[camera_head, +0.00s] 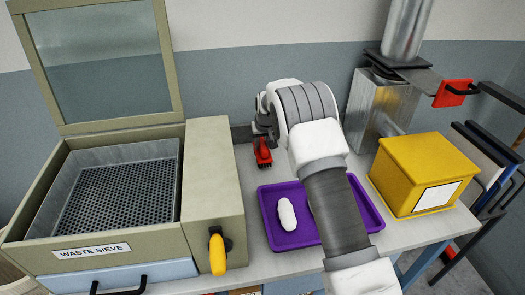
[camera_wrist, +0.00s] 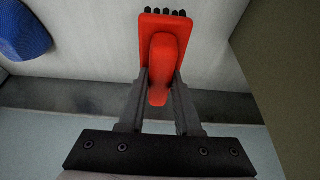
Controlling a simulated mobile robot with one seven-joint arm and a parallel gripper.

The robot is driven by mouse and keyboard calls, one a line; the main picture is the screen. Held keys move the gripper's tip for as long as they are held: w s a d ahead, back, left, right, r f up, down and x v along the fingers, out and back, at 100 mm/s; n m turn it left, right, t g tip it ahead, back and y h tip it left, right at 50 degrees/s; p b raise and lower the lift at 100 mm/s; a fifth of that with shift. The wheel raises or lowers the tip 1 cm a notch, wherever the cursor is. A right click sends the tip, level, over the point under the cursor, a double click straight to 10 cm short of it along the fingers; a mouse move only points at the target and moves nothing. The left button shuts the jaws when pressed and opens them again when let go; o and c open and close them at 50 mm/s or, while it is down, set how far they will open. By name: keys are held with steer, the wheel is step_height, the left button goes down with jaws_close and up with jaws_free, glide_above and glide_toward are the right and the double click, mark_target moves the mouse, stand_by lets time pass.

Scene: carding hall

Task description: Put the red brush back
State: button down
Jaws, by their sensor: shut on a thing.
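The red brush (camera_head: 262,152) is behind the purple tray, close to the right side of the waste sieve. In the wrist view the red brush (camera_wrist: 164,45) has a red back and handle, with dark bristle tips at its far end. My gripper (camera_head: 262,136) is shut on its handle; in the wrist view my gripper (camera_wrist: 160,88) has one dark finger on each side of the handle. I cannot tell whether the brush touches the bench. My arm hides part of the bench behind the tray.
The waste sieve (camera_head: 215,165) stands left, with a yellow handle in front. The purple tray (camera_head: 284,241) holds a white roll (camera_head: 287,214); my arm covers part of it. A yellow box (camera_head: 411,172) stands right. A blue rounded thing (camera_wrist: 22,32) shows in the wrist view.

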steer(key=shift+f, duration=1.6)
steer(key=shift+f, duration=0.1)
steer(key=shift+f, duration=0.2)
steer(key=c, duration=0.6)
jaws_free()
steer(key=shift+r, duration=0.1)
steer(key=shift+r, duration=0.1)
